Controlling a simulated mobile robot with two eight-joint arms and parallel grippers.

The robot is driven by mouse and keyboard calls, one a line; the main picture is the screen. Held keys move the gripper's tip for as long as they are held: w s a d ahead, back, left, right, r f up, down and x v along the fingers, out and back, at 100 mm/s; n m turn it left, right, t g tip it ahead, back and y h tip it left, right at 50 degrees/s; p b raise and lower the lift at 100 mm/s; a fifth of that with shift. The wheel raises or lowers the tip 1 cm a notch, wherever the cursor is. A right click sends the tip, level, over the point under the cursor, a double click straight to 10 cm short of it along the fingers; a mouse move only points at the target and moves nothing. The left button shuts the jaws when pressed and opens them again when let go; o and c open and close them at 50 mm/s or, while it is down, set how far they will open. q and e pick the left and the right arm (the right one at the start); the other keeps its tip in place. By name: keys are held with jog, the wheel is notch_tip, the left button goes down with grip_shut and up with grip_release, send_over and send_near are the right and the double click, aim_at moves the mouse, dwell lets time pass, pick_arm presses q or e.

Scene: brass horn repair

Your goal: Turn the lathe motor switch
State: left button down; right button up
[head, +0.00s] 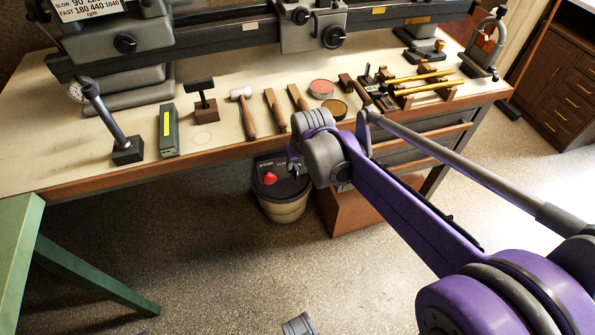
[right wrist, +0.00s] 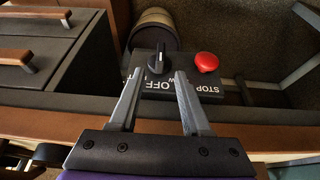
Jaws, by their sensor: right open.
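The lathe motor switch is a dark box (right wrist: 215,88) with a black rotary knob (right wrist: 157,61), a red stop button (right wrist: 207,62) and white lettering that reads OFF and STOP. A pale pointer line shows on the knob. In the head view the box (head: 287,187) sits below the bench's front edge, with its red button (head: 270,178) visible. My right gripper (right wrist: 159,78) is open, its two fingers pointing at the knob, which shows between and just beyond the fingertips. Contact cannot be told. In the head view the right gripper (head: 293,162) is partly hidden by its own wrist. My left gripper is not seen.
The bench (head: 70,165) carries the lathe (head: 230,35), a mallet (head: 244,110), other hand tools and tins. A beige bin (head: 285,210) stands under the switch. Drawers (right wrist: 40,50) lie left in the wrist view. A green stand (head: 15,240) is at left.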

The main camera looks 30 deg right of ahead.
aim_at(297, 168)
jog(key=b+x, duration=0.1)
jog(key=x, duration=0.4)
jog(key=shift+w+f, duration=0.1)
jog(key=shift+f, duration=0.25)
grip_shut()
